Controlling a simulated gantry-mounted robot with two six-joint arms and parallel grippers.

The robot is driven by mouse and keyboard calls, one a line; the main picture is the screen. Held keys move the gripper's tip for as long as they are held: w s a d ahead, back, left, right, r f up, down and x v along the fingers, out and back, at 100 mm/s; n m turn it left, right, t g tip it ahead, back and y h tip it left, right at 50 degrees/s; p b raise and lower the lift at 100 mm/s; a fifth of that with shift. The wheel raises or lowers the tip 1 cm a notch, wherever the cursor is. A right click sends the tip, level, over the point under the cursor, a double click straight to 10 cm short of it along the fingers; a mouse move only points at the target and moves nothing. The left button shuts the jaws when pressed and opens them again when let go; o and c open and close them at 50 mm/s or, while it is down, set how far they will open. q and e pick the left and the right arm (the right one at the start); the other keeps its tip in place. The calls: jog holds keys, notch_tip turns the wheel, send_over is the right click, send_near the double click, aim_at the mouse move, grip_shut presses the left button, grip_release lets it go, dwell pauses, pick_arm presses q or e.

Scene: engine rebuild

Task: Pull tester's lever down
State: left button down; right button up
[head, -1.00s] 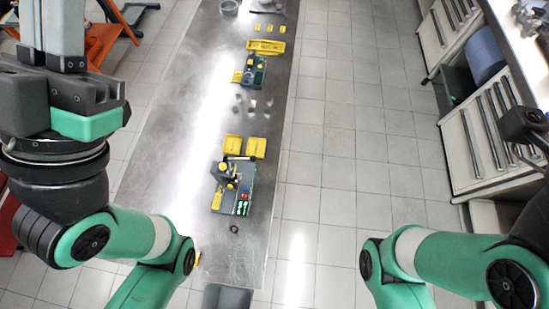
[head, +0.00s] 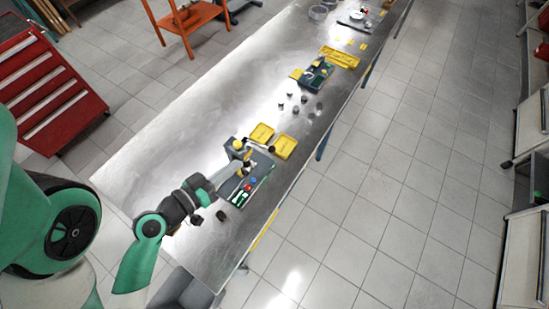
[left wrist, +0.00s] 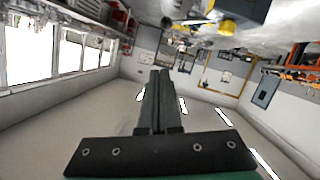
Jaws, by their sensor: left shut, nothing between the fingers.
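The tester (head: 250,185) is a dark-green base with a grey and yellow upright. It stands on the near part of the metal bench, with red, blue and green parts on its base. In the left wrist view, the closed fingers (left wrist: 160,85) hold nothing, and part of a grey and yellow device (left wrist: 240,10) shows upside down at the top. My right gripper is out of view.
Two yellow trays (head: 285,147) lie just behind the tester. A second green fixture (head: 315,76), a long yellow tray (head: 340,57) and several small dark parts (head: 291,103) lie farther along the bench (head: 190,120). A dark ring (head: 221,215) lies in front. The bench's left side is clear.

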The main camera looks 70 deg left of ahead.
pick_arm(q)
jog(key=shift+s+a+f+n+y, duration=0.3)
jog(key=shift+s+a+f, duration=0.05)
jog(key=shift+s+a, duration=0.05)
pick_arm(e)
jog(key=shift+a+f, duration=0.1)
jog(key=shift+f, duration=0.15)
pick_arm(q)
jog(key=f+p+x, duration=0.1)
jog(key=p+x, duration=0.2)
jog(key=x, duration=0.3)
jog(key=d+f+p+x, duration=0.1)
jog(key=p+x, duration=0.2)
jog(key=x, duration=0.3)
jog(key=shift+w+f, duration=0.3)
jog(key=shift+f, duration=0.2)
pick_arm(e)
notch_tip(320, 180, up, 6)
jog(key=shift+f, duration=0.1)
pick_arm(q)
jog(key=shift+a, duration=0.1)
